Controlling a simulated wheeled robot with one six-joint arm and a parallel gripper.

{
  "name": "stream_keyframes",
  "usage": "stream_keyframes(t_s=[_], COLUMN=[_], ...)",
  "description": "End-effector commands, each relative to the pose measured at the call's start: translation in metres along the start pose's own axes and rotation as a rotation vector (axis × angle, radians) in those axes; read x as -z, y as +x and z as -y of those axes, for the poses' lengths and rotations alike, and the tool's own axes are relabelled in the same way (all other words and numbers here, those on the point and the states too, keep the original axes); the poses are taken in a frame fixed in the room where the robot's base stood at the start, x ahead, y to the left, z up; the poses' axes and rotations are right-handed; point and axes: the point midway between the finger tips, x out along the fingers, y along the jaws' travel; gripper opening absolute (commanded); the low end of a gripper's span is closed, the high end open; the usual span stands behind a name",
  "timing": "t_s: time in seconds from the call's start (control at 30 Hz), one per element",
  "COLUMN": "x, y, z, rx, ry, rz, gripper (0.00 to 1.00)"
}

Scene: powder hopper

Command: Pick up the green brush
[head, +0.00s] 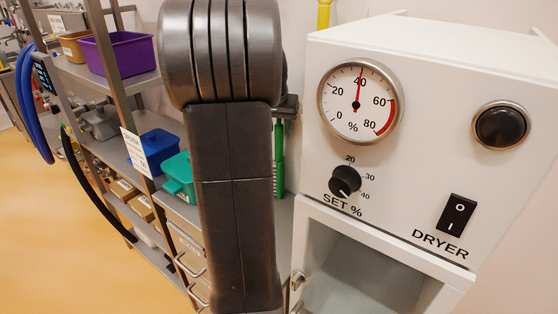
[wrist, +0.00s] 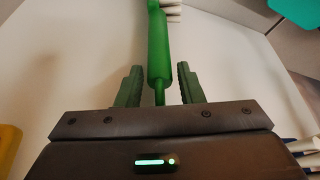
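The green brush (wrist: 158,50) lies along the middle of the wrist view, with white bristles at its upper end. My gripper (wrist: 158,84) is open, with one finger on each side of the thin end of the brush handle. Gaps show between the handle and both fingers, so they seem apart from it. In the head view, part of the green brush (head: 279,155) shows upright against the wall, just right of my arm. My arm hides the rest, and most of my gripper there.
A white dryer cabinet (head: 420,110) with gauge and knob stands close on the right. Shelves at left hold a purple bin (head: 118,53), blue bin (head: 153,152) and teal bin (head: 181,177). A yellow object (wrist: 8,130) and white bristles (wrist: 302,145) flank my gripper.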

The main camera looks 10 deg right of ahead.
Motion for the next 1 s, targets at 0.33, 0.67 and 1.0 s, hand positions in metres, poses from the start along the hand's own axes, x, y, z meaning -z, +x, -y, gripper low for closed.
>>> stream_keyframes(t_s=[0.33,0.67,1.0], x=[0.0,0.0,0.0], y=[0.016,0.016,0.012], z=[0.0,0.0,0.001], rx=[0.0,0.001,0.001], ry=[0.0,0.0,0.0], rz=[-0.001,-0.002,-0.003], gripper=[0.34,0.0,0.0])
